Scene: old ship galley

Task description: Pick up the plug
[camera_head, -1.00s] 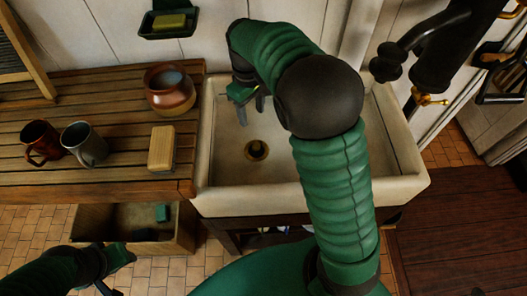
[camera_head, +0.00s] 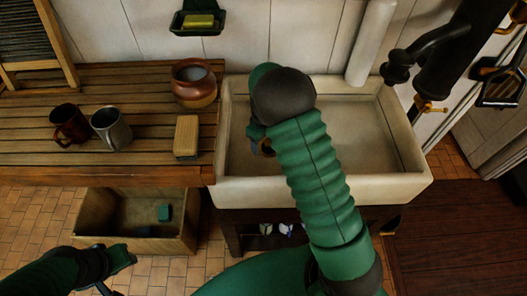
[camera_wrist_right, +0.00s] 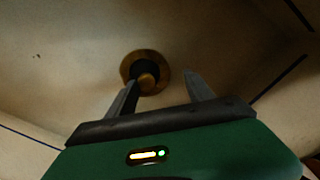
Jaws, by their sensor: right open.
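The plug (camera_wrist_right: 147,80) is dark with a brass knob and sits at the brass drain ring (camera_wrist_right: 163,75) in the sink floor. My right gripper (camera_wrist_right: 160,80) is open. In the right wrist view its left finger overlaps the plug's near left side, and its right finger stands apart to the right. I cannot tell whether the finger touches the plug. In the head view my right gripper (camera_head: 257,141) is low inside the sink, and my arm hides most of the drain. My left gripper (camera_head: 116,274) is at the lower left, away from the sink; its jaw opening is unclear.
The pale sink (camera_head: 400,190) has raised walls around my right gripper. The wooden counter (camera_head: 30,155) on the left holds two mugs (camera_head: 111,128), a clay pot (camera_head: 193,84) and a brush-like block (camera_head: 187,136).

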